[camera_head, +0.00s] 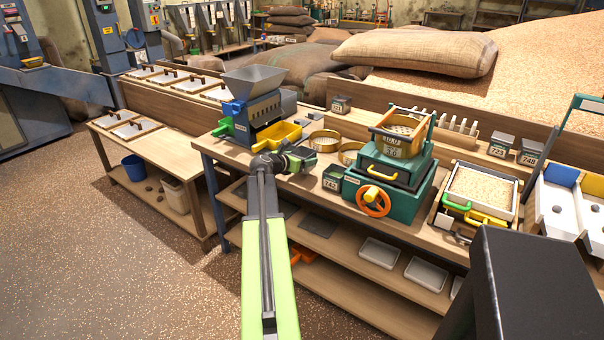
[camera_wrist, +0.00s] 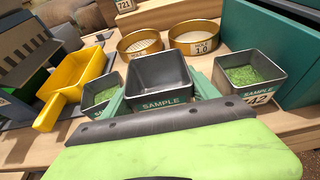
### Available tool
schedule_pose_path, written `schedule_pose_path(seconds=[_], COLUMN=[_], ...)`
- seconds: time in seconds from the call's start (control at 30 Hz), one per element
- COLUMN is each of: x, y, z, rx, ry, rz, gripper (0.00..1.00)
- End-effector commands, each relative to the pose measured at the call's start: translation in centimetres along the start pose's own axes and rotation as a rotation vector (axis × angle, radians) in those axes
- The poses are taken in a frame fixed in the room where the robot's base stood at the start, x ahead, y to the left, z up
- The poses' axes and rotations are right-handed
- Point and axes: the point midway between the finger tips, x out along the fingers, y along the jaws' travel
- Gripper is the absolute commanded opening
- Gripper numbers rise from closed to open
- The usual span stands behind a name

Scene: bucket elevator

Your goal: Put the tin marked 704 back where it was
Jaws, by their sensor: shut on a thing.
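My gripper (camera_wrist: 162,98) is shut on a dark grey, open-topped tin (camera_wrist: 160,75) with a green SAMPLE label. The green fingers lie at its two sides. The tin is upright and looks empty inside. Any number on it is hidden, so I cannot confirm that it is 704. In the head view my gripper (camera_head: 284,160) is over the bench by the grey hopper machine, and the held tin is hard to make out. A tin with green contents (camera_wrist: 100,92) stands just left of the held tin. A tin ending in 42 (camera_wrist: 250,76), also with green contents, stands to the right.
Two brass sieves (camera_wrist: 194,36) stand behind the held tin. A yellow scoop-like tray (camera_head: 277,136) is on the left, and a green machine with an orange handwheel (camera_head: 373,198) on the right. Tin 721 (camera_head: 341,105) stands farther back. Two tins (camera_head: 501,146) stand far right.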

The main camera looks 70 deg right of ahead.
Motion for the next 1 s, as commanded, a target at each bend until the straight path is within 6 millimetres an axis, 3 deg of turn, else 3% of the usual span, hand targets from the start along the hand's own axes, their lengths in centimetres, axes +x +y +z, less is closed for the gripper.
schedule_pose_path(seconds=[0.27, 0.63, 0.67, 0.8, 1.0], x=[1.4, 1.5, 1.5, 1.5, 1.5], y=[-0.1, -0.1, -0.1, -0.2, -0.2], z=[-4.0, -4.1, -4.0, -3.9, -3.9], rx=[0.000, 0.000, 0.000, 0.000, 0.000], ry=[0.000, 0.000, 0.000, 0.000, 0.000], rz=[0.000, -0.001, -0.001, -0.001, -0.001], gripper=[0.20, 0.20, 0.71, 0.90, 0.91])
